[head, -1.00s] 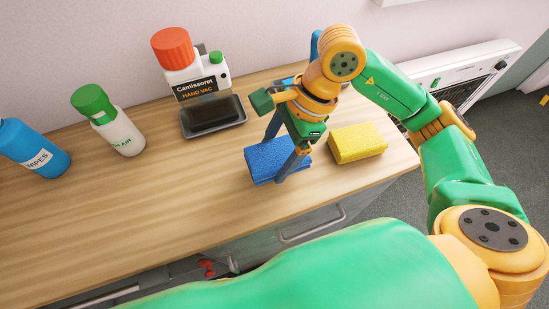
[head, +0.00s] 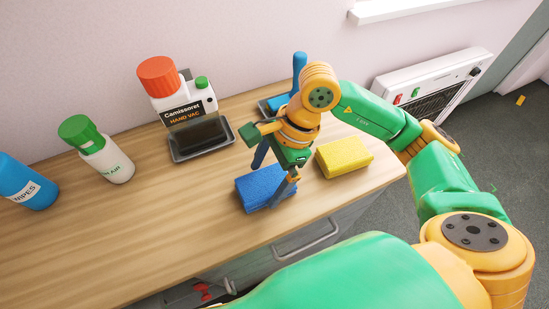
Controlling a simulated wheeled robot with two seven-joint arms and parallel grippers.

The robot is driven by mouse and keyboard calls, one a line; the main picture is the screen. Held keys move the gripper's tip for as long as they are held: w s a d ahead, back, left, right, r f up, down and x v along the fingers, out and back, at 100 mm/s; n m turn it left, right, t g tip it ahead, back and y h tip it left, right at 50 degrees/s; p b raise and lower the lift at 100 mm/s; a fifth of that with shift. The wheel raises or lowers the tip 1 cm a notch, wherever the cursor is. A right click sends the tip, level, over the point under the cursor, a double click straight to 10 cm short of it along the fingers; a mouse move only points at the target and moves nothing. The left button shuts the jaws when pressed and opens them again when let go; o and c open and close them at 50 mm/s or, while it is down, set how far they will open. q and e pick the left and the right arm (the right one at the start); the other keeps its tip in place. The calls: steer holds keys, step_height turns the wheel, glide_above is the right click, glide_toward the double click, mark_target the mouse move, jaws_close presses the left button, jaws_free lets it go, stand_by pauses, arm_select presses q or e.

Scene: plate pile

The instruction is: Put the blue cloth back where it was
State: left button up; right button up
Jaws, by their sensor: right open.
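The blue cloth (head: 250,194), a thick folded block, lies flat on the wooden counter near its front edge. My right gripper (head: 267,186) is open and points down over it, with one finger at its far side and the other at its near side. Whether the fingers touch the cloth I cannot tell. A yellow cloth (head: 344,157) of similar shape lies just right of the gripper. My left gripper is not in view.
A hand vac bottle (head: 178,88) stands behind a dark tray (head: 174,157). A green-capped bottle (head: 104,158) and a blue wipes tub (head: 28,186) stand left. A blue-handled object (head: 299,67) is partly hidden behind my arm. The counter's front left is clear.

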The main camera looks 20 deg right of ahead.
steer(key=v, duration=1)
steer(key=shift+r+b, duration=0.15)
steer(key=shift+b, duration=0.2)
steer(key=shift+d+r, duration=0.1)
steer(key=shift+d, duration=0.05)
